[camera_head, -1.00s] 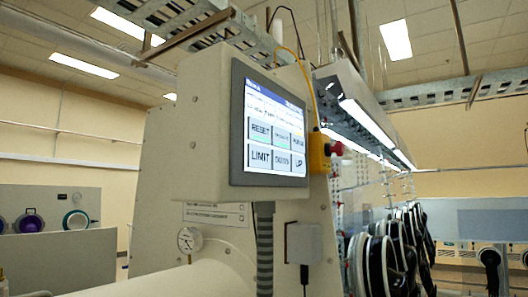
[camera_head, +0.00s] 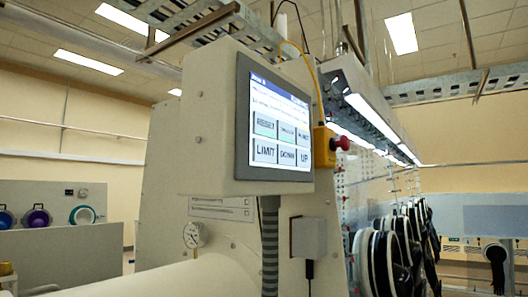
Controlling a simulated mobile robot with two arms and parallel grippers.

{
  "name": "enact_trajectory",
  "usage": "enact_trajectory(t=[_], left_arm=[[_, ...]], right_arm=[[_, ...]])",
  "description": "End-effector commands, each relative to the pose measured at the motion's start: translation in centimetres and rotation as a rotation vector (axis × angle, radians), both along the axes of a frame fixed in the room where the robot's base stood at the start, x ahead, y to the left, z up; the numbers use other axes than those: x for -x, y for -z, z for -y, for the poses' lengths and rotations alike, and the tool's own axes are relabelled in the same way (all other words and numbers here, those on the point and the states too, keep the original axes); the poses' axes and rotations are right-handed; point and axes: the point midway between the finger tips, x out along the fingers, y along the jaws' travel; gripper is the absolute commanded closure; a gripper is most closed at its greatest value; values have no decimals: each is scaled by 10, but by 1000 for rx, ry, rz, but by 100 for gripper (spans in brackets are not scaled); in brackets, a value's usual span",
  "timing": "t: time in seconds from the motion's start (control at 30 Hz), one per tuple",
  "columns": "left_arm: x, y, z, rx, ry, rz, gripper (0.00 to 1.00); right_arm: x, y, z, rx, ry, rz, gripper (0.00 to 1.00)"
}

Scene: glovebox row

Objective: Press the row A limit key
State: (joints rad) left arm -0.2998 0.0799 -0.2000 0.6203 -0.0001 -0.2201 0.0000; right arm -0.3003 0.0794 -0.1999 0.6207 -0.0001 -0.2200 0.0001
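A touch panel (camera_head: 272,122) is mounted on a pale housing at the end of the glovebox row. Its screen shows two rows of grey keys. The limit key (camera_head: 265,151), labelled LIMIT, is at the lower left of the screen. RESET is above it, and DOWN and UP are to its right. Neither of my grippers is in view. No row letter is readable on the panel.
A yellow box with a red emergency button (camera_head: 341,143) sits right of the panel. A pressure gauge (camera_head: 194,235) and a grey ribbed conduit (camera_head: 269,245) are below. Black glove ports (camera_head: 395,255) line the row at right. A low grey cabinet (camera_head: 62,250) stands at left.

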Motion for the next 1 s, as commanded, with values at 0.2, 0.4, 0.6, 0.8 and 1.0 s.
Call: enact_trajectory(t=[0.2, 0.4, 0.6, 0.8, 1.0], left_arm=[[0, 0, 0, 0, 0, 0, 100], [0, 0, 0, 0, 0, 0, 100], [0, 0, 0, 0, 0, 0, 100], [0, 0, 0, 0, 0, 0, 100], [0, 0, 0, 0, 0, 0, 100]], right_arm=[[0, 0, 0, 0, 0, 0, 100], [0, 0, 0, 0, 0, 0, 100], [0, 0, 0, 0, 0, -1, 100], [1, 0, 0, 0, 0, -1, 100], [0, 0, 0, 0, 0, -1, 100]])
